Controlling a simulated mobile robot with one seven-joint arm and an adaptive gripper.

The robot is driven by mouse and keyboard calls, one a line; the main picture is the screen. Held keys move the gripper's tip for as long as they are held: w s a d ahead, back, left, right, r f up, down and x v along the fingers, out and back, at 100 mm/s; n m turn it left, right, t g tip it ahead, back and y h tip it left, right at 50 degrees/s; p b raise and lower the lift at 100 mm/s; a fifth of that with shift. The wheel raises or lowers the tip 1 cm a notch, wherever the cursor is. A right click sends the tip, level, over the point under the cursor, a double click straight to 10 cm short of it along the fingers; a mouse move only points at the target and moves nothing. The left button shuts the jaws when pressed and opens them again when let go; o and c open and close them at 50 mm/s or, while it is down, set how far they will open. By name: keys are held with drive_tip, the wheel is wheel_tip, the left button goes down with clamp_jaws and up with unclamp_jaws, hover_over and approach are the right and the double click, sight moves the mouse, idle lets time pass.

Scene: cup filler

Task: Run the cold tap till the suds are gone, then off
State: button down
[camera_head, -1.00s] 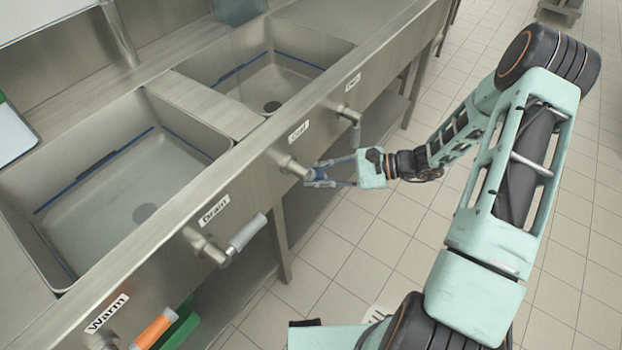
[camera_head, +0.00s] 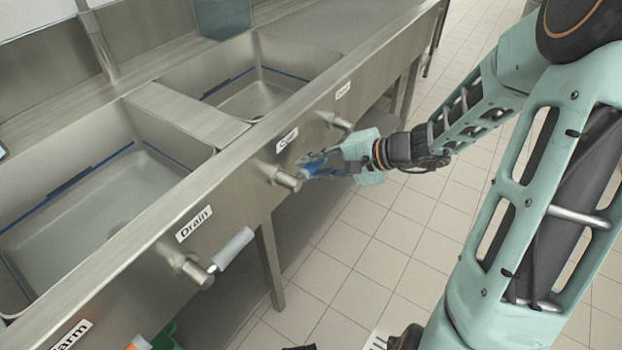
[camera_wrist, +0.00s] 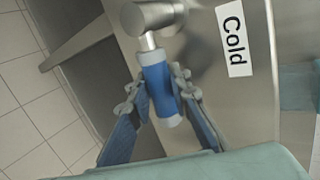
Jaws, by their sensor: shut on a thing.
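The cold tap's handle has a blue grip (camera_head: 308,169) on a metal valve (camera_head: 286,178) on the sink's front panel. My gripper (camera_head: 313,167) is shut on this blue grip. In the wrist view, my gripper's fingers (camera_wrist: 158,92) sit on both sides of the blue grip (camera_wrist: 156,84), beside the "Cold" label (camera_wrist: 234,40). The left basin (camera_head: 75,205) has a pale, hazy bottom with a faint drain; I cannot make out distinct suds. The right basin (camera_head: 255,98) is greyish inside. I see no clear water stream.
Left of the cold handle is a grey handle (camera_head: 233,249) under the "Drain" label (camera_head: 194,223). A "Warm" label (camera_head: 70,336) is at the lower left. Another valve (camera_head: 336,121) is just beyond my gripper. Tiled floor (camera_head: 370,275) lies open in front of the sink.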

drive_tip(key=shift+r+n+b, duration=0.2)
drive_tip(key=shift+n+b, duration=0.1)
drive_tip(key=shift+b, duration=0.4)
drive_tip(key=shift+r+h, duration=0.15)
drive_tip(key=shift+h, duration=0.15)
drive_tip(key=c, duration=1.7)
unclamp_jaws()
drive_tip(key=shift+c, duration=0.2)
drive_tip(key=shift+d, duration=0.1)
drive_tip(key=v, duration=1.2)
drive_tip(key=shift+s, duration=0.2)
drive_tip(key=shift+w, duration=0.1)
